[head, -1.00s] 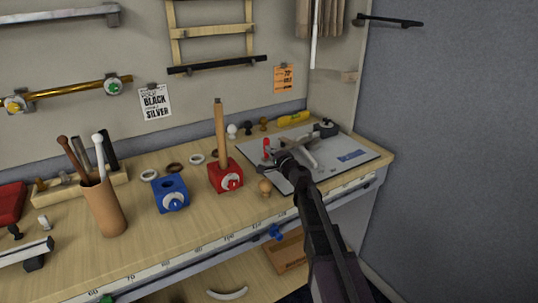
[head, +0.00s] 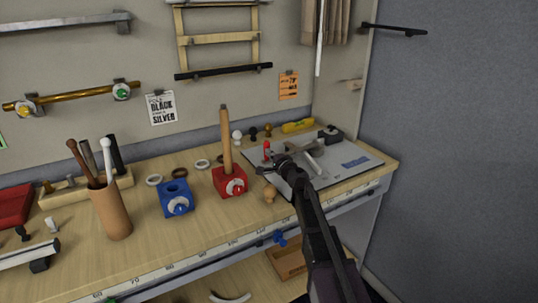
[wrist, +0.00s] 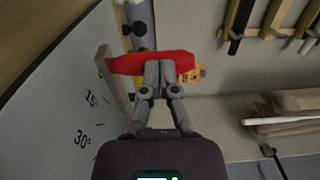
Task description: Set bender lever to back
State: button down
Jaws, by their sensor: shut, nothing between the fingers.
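The bender is a light grey plate (head: 357,162) at the right end of the table, with metal parts on it. Its red-handled lever (head: 267,149) stands up at the plate's left side. In the wrist view the red handle (wrist: 125,64) lies across the picture, just beyond my fingertips. My gripper (head: 279,161) is over the plate's left part, close beside the lever. In the wrist view its two fingers (wrist: 158,70) are together and empty, covering the middle of the handle. I cannot tell whether they touch it. Angle marks show at the left there.
A red block (head: 230,182) with an upright wooden rod and a blue block (head: 176,199) stand left of the plate. A wooden knob (head: 269,193) sits by its front left corner. A yellow level (head: 298,126) lies behind. A grey wall (head: 455,130) closes the right.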

jog(key=shift+s, duration=0.15)
jog(key=v, duration=0.9)
jog(key=a+v, duration=0.1)
jog(key=v, duration=0.3)
jog(key=shift+s, duration=0.6)
jog(key=shift+s+f, duration=0.1)
